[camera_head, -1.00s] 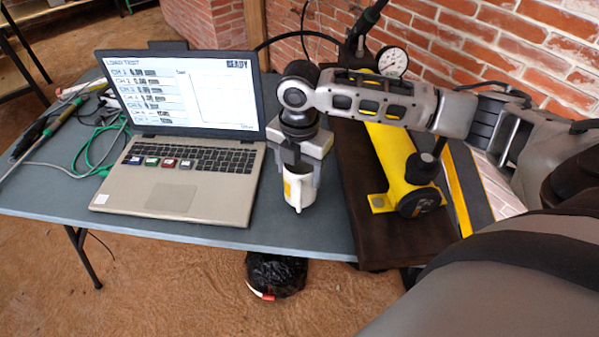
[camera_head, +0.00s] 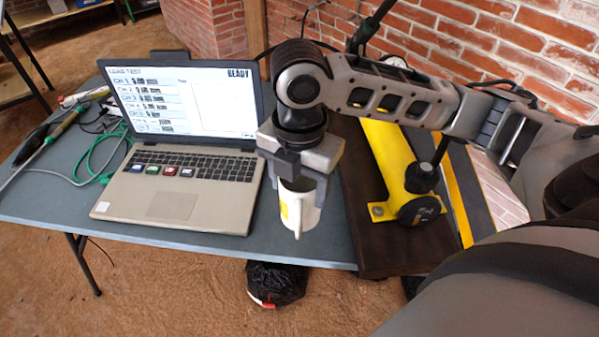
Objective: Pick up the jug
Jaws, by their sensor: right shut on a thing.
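The jug (camera_head: 301,212) is a small white vessel with a yellow patch and a handle toward me. My left gripper is not in view.
An open laptop (camera_head: 180,190) stands on the grey table (camera_head: 60,212), left of the jug. A dark board with a yellow hydraulic device (camera_head: 390,160) stands at right. Green cables (camera_head: 95,160) and tools lie at left. A black bag (camera_head: 275,283) sits on the floor.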

